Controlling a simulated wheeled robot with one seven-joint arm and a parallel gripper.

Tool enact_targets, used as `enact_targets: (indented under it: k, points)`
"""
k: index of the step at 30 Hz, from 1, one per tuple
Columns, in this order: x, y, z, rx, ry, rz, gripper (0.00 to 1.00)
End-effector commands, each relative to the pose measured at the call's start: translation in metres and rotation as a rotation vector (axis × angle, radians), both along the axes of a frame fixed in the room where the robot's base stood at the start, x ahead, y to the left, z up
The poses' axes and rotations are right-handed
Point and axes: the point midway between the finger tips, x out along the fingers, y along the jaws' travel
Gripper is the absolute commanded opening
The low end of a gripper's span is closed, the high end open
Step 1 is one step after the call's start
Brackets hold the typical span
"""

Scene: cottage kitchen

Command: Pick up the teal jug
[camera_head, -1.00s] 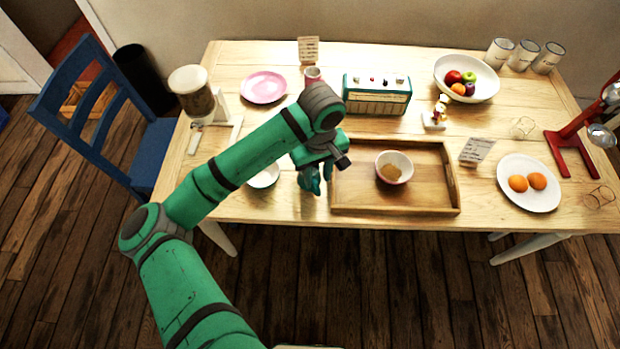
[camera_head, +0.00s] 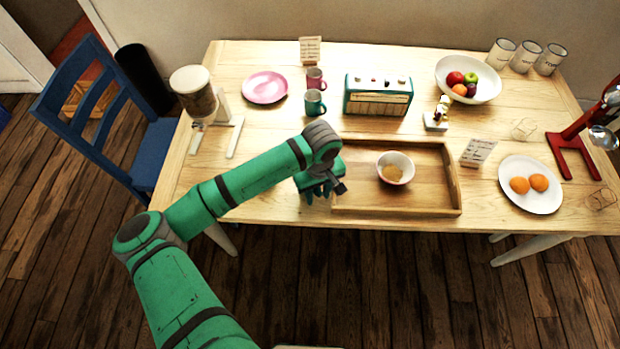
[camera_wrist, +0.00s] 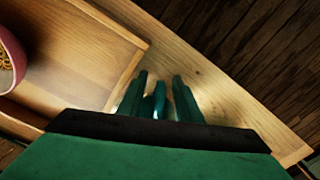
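My gripper (camera_head: 319,190) is low over the table's front part, just left of the wooden tray. In the wrist view its two dark green fingers (camera_wrist: 161,95) stand apart. A narrow brighter teal shape, seemingly the teal jug (camera_wrist: 158,100), shows between them, with slim gaps at its sides. I cannot tell whether the fingers touch it. In the head view my gripper covers most of that spot, so the jug's outline is hidden. A separate teal mug (camera_head: 315,103) stands farther back, in front of a pink mug (camera_head: 315,79).
The wooden tray (camera_head: 453,190) holding a bowl (camera_head: 395,168) is close on the right. A teal radio (camera_head: 378,95) stands behind it. A pink plate (camera_head: 265,87) and a dispenser (camera_head: 192,92) are at back left. The table's front edge is close.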

Motion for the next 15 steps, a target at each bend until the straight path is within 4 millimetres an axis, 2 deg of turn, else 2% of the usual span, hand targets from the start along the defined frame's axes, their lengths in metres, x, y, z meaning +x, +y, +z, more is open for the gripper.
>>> enact_targets:
  k: [3, 4, 7, 8, 15]
  points:
    - [-0.0001, -0.0007, 0.0002, -0.001, 0.0, -0.001, 0.32]
    - [-0.0001, -0.0006, 0.0003, -0.001, 0.0, -0.001, 0.27]
    - [-0.0001, 0.0005, 0.0003, -0.001, 0.0, 0.001, 0.03]
    - [-0.0001, 0.0013, 0.0003, -0.001, 0.0, 0.002, 0.0]
    - [0.0003, 0.0024, 0.0009, 0.0, -0.001, 0.005, 0.0]
